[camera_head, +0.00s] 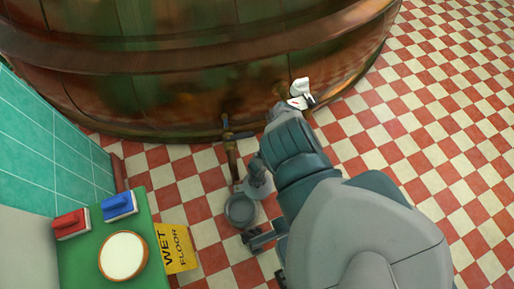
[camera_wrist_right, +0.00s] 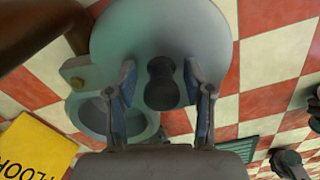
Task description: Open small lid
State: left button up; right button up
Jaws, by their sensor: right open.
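In the right wrist view the small lid is a round grey disc (camera_wrist_right: 160,32) with a dark waisted knob (camera_wrist_right: 162,88) on it. My right gripper (camera_wrist_right: 159,72) is open, with one finger on each side of the knob and gaps between. In the head view the grey lid (camera_head: 259,187) lies on the checkered floor side, left of my right arm, and my arm covers much of the area around it. A grey round cup (camera_head: 240,210) sits beside the lid; it also shows in the wrist view (camera_wrist_right: 92,112). My left gripper is not in view.
The large copper kettle (camera_head: 190,75) fills the top of the head view. A brass pipe (camera_head: 232,160) comes down from it near the lid. A yellow wet floor sign (camera_head: 176,248) and a green table (camera_head: 80,265) stand at lower left. Open floor lies at right.

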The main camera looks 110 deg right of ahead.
jog(key=shift+r, duration=0.35)
notch_tip(320, 180, up, 11)
jog(key=shift+r, duration=0.1)
dwell(0.6)
